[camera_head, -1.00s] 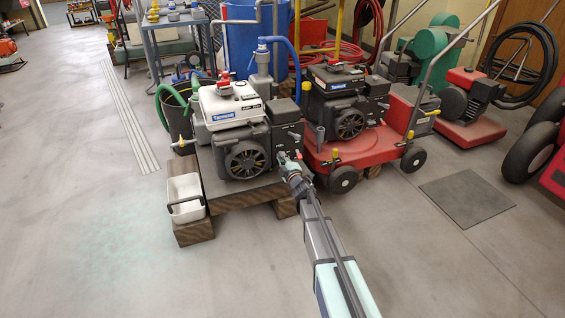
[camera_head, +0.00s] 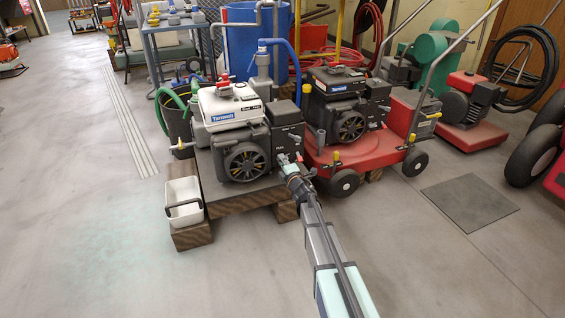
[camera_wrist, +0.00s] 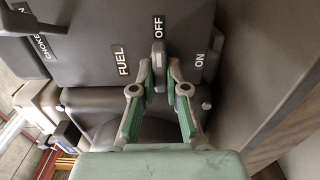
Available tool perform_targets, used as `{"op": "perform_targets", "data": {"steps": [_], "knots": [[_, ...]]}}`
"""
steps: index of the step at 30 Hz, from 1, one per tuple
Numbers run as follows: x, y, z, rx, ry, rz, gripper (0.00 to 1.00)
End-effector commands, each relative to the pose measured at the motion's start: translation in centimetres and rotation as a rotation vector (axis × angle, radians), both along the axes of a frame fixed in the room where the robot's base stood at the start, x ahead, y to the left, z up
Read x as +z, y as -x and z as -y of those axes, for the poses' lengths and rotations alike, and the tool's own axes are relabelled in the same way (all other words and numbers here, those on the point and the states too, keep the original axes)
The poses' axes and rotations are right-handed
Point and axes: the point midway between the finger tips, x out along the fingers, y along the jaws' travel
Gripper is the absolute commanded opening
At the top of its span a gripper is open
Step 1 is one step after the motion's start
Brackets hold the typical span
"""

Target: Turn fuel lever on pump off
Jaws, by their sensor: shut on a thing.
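The pump (camera_head: 240,135) has a white tank with a blue Tsurumi-like label and a dark engine, and stands on a wooden base. In the wrist view its grey fuel lever (camera_wrist: 158,58) is between the FUEL and ON labels, in line with the OFF label, its upper end close to that word. My gripper (camera_wrist: 160,76) is shut on the lever, with one fingertip on each side of it. The gripper also shows at the pump's right front in the head view (camera_head: 286,168), where the lever is too small to make out.
A choke lever (camera_wrist: 32,24) is at the wrist view's upper left. A red wheeled cart (camera_head: 345,155) with a similar black engine stands close on the right. A white bin (camera_head: 184,200) is at the left. Floor in front is open.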

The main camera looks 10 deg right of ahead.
Motion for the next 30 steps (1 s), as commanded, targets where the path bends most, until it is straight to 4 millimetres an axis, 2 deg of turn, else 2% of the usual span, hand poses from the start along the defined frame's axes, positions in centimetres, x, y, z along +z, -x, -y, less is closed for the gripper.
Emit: {"op": "perform_targets", "data": {"steps": [1,5,6,7,30], "knots": [[0.24,-0.92,0.02,0.000,0.002,0.005,0.00],[0.25,-0.94,0.02,0.000,0.002,0.005,0.00],[0.25,-0.95,0.02,0.000,0.002,0.005,0.28],[0.25,-0.95,0.02,0.000,0.002,0.005,0.38],[0.05,-0.06,0.06,-0.001,0.000,0.001,0.39]]}}
